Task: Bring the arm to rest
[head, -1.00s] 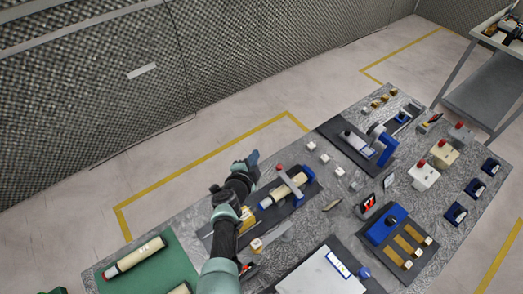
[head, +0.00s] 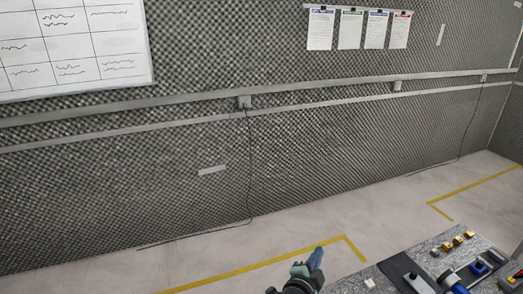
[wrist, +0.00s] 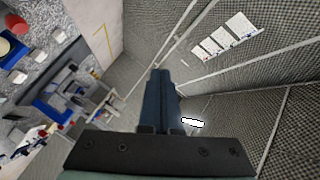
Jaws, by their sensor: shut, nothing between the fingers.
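My gripper (head: 316,257) shows at the bottom of the head view, raised in front of the foam wall near the table's far edge. Its blue fingers are together with nothing between them. In the wrist view the closed fingers (wrist: 160,85) point toward the wall, and no object touches them. Most of my arm is below the head view's lower edge.
The table (head: 345,283) shows at the lower right with a dark mat (head: 405,275) and several small blocks. The foam wall (head: 330,150) carries a whiteboard (head: 75,45) and several pinned sheets. Floor marked with yellow tape (head: 260,268) lies between table and wall.

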